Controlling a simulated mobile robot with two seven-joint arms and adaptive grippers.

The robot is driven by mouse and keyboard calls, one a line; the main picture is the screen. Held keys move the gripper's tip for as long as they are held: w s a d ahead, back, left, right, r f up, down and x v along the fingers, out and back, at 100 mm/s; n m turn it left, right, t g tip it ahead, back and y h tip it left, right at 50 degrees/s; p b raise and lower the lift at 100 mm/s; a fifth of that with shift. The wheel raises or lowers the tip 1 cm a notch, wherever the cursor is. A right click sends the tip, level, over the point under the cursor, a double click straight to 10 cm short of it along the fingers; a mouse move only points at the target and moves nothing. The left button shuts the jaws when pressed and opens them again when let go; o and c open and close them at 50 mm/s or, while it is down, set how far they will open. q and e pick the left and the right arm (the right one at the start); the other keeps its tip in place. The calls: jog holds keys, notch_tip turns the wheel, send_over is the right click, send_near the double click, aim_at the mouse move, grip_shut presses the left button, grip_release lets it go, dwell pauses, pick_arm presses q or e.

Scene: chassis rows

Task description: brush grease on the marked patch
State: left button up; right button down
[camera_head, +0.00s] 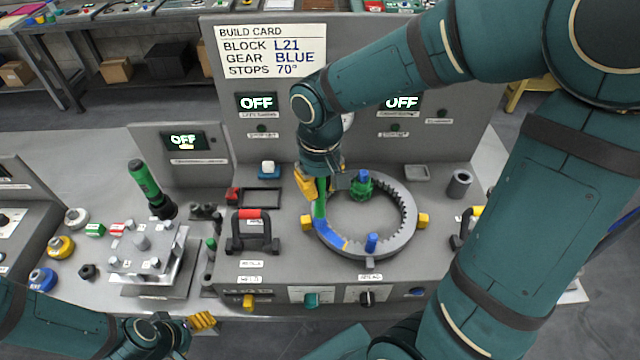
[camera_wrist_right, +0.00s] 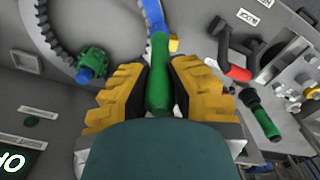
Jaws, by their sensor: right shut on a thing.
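The grey toothed ring (camera_head: 398,243) lies on the station's deck. A blue patch (camera_head: 328,236) marks its front-left arc, with a small yellow mark at one end. My right gripper (camera_head: 320,188) is above the ring's left side, shut on the green handle of the brush (camera_head: 320,207). The handle (camera_wrist_right: 159,85) shows between the yellow fingers (camera_wrist_right: 158,90) in the right wrist view and points down toward the blue patch (camera_wrist_right: 152,14). I cannot tell whether the brush tip touches it. My left gripper (camera_head: 202,321) is low at the front left, its opening unclear.
A green gear (camera_head: 361,188) with a blue top stands inside the ring, and a blue peg (camera_head: 371,243) stands at its front. A red-and-black handle (camera_head: 250,230) is left of the ring. A green-and-black tool (camera_head: 150,185) stands farther left. The build card (camera_head: 272,50) is behind.

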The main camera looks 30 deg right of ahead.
jog(key=shift+r+p, duration=1.85)
jog(key=shift+r, duration=0.8)
jog(key=shift+r+p, duration=1.25)
jog(key=shift+r, duration=0.3)
